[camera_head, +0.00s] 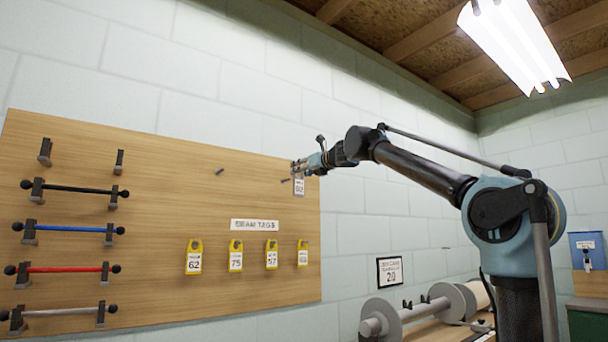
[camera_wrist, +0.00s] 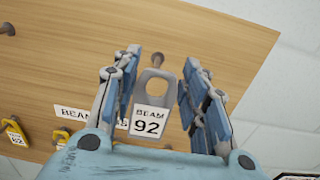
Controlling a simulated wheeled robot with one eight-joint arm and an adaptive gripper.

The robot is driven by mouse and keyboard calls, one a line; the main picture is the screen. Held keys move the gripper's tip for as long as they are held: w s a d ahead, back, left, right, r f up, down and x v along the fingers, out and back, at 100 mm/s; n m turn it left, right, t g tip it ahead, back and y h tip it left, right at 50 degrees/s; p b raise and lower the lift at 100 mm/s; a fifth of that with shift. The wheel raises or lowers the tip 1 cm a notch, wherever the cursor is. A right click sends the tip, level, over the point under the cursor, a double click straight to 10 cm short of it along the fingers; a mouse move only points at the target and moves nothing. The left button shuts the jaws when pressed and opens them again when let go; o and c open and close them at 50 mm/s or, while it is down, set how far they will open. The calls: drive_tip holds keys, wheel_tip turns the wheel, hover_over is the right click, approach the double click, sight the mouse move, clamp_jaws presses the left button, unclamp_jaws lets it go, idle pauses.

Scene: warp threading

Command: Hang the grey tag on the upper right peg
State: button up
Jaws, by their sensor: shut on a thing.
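The grey tag (camera_wrist: 147,104), with a white label reading BEAM 92, is between the two fingers of my gripper (camera_wrist: 156,72) in the wrist view. My gripper is shut on its sides, and its hole faces the camera. In the head view, my gripper (camera_head: 299,166) holds the tag (camera_head: 298,187) at the board's upper right. The upper right peg (camera_wrist: 158,59) shows just above the tag's top edge in the wrist view. In the head view this peg (camera_head: 285,180) shows just left of the tag. Wood shows through the hole, not the peg; I cannot tell whether tag and peg touch.
The upper left peg (camera_head: 219,171) is bare. Several yellow tags (camera_head: 194,258) hang below the BEAM TAGS sign (camera_head: 254,225) on the wooden board (camera_head: 150,190). Racked rods (camera_head: 70,229) are at the left. A large spool (camera_head: 420,308) stands low at the right.

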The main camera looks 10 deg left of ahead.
drive_tip(key=shift+w, duration=0.2)
approach(283, 179)
drive_tip(key=shift+r+x, duration=0.2)
drive_tip(key=shift+x, duration=0.65)
drive_tip(key=shift+r+x, duration=0.15)
drive_tip(key=shift+x, duration=0.65)
drive_tip(key=shift+r+x, duration=0.2)
drive_tip(key=shift+x, duration=0.65)
drive_tip(key=shift+w+a+f, duration=0.5)
drive_tip(key=shift+w+f, duration=0.05)
drive_tip(key=o, duration=1)
drive_tip(key=shift+c, duration=0.2)
drive_tip(key=v, duration=1.2)
